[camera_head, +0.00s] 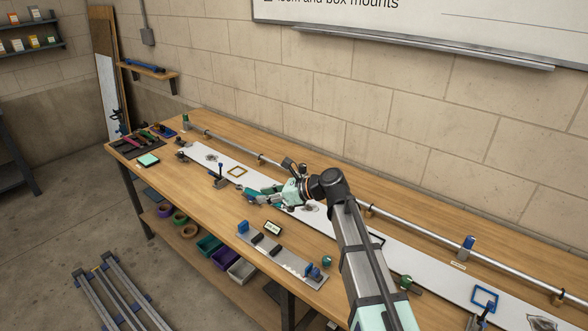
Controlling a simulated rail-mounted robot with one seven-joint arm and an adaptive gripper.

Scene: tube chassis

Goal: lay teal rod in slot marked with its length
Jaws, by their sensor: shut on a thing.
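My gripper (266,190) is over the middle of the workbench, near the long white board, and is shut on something. A small teal piece (249,194) shows at its fingertips, probably part of the teal rod; the fingers and arm hide the rest. I cannot tell whether it touches the bench. A grey plate (293,263) with dark blocks and blue end pieces lies at the front edge, below and right of my gripper. No slot length mark is readable in this view.
A small display (272,228) stands between my gripper and the plate. A long metal tube (415,225) runs along the back of the wooden bench (200,200). Tools and a teal-topped box (148,160) sit at the left end.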

